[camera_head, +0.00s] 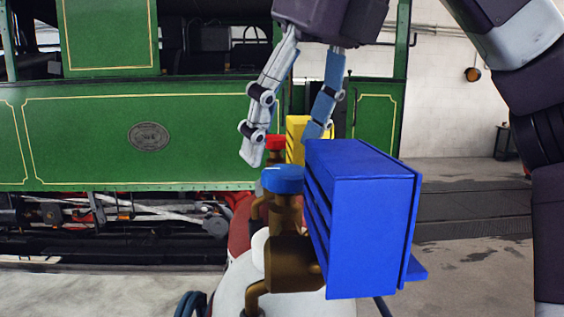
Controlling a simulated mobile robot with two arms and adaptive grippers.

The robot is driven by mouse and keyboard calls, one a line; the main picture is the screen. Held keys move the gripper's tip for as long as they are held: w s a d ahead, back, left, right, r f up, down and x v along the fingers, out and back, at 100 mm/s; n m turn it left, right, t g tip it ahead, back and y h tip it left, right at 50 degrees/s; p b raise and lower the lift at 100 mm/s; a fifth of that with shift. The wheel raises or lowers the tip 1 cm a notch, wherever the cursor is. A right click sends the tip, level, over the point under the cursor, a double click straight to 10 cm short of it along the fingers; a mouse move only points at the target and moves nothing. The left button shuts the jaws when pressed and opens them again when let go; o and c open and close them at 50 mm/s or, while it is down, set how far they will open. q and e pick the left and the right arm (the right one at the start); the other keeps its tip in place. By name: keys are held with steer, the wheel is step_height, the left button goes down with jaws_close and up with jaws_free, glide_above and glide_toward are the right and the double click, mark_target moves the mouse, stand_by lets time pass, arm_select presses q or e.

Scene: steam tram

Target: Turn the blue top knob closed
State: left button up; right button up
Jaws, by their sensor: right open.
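The blue top knob (283,179) sits on top of a brass valve (290,250) in the lower middle of the head view. My right gripper (283,148) comes down from above with its fingers apart. Its light grey finger is to the upper left of the knob, and its bluish finger is to the upper right, near the blue box. The fingertips look a little above the knob, with nothing between them that I can see held. My left gripper is not in view.
A blue louvred box (365,220) stands right of the valve, close to it. A red knob (275,142) and a yellow block (296,135) are behind. A green steam tram (90,135) fills the background. Open floor lies at the right.

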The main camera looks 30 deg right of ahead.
mark_target(287, 169)
steer(key=shift+w+d+f, duration=0.35)
steer(key=shift+d+f, duration=0.15)
steer(key=shift+f, duration=0.1)
steer(key=shift+w+d+f, duration=0.35)
steer(key=shift+d+f, duration=0.1)
steer(key=shift+f, duration=0.15)
steer(key=shift+w+d+f, duration=0.15)
steer(key=shift+f, duration=0.2)
steer(key=shift+w+d+f, duration=0.15)
steer(key=shift+f, duration=0.2)
steer(key=shift+a+f, duration=0.1)
steer(key=shift+a, duration=0.6)
steer(key=shift+d, duration=0.1)
steer(key=shift+d+f, duration=0.1)
steer(key=shift+d, duration=0.1)
steer(key=c, duration=0.4)
steer(key=shift+a, duration=0.15)
steer(key=c, duration=0.8)
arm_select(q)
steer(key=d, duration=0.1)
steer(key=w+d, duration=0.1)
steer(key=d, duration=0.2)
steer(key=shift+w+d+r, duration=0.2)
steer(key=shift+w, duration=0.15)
arm_select(e)
steer(key=shift+o, duration=0.2)
